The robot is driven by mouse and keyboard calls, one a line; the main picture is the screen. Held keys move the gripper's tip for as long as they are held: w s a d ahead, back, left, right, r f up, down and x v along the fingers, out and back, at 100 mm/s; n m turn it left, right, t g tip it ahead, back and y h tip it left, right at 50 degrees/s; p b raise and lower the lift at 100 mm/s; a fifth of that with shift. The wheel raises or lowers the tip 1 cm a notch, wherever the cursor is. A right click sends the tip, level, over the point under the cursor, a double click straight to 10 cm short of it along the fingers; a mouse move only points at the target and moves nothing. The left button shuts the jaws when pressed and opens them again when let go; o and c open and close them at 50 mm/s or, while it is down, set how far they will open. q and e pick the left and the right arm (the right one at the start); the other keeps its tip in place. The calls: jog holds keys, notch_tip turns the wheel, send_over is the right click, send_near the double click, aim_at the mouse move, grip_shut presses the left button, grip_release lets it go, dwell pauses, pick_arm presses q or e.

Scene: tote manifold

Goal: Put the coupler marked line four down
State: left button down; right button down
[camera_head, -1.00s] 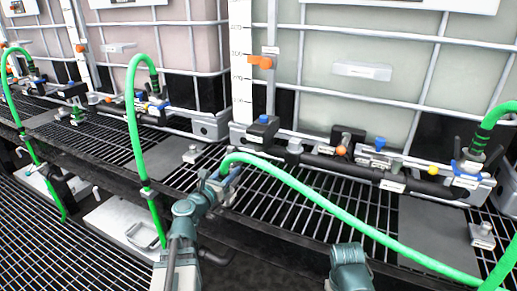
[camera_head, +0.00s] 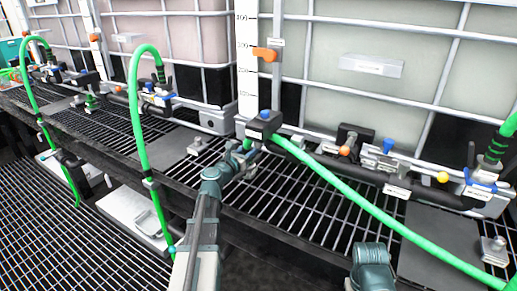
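A green hose (camera_head: 345,192) runs from the lower right up to the black valve block (camera_head: 263,124) at the left end of the near manifold. My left gripper (camera_head: 243,151) is at this upper hose end, just below and in front of the block. It appears shut on the coupler at the hose end, which is mostly hidden by the gripper. No line-four marking is readable. I cannot tell whether the coupler touches the block. My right arm shows only a link at the bottom right; its gripper is out of view.
The near manifold (camera_head: 330,162) carries an orange knob, a yellow knob and a blue-levered valve (camera_head: 480,180) at right. A grey plate (camera_head: 445,240) lies on the grated shelf (camera_head: 300,205). Another green hose (camera_head: 138,110) loops down at left. Caged totes (camera_head: 400,70) stand behind.

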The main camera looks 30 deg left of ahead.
pick_arm(q)
jog(key=shift+s+a+f, duration=0.1)
jog(key=shift+s+f, duration=0.05)
jog(key=shift+s, duration=0.15)
jog(key=shift+f, duration=0.15)
jog(key=c, duration=0.6)
grip_release()
jog(key=shift+o, duration=0.2)
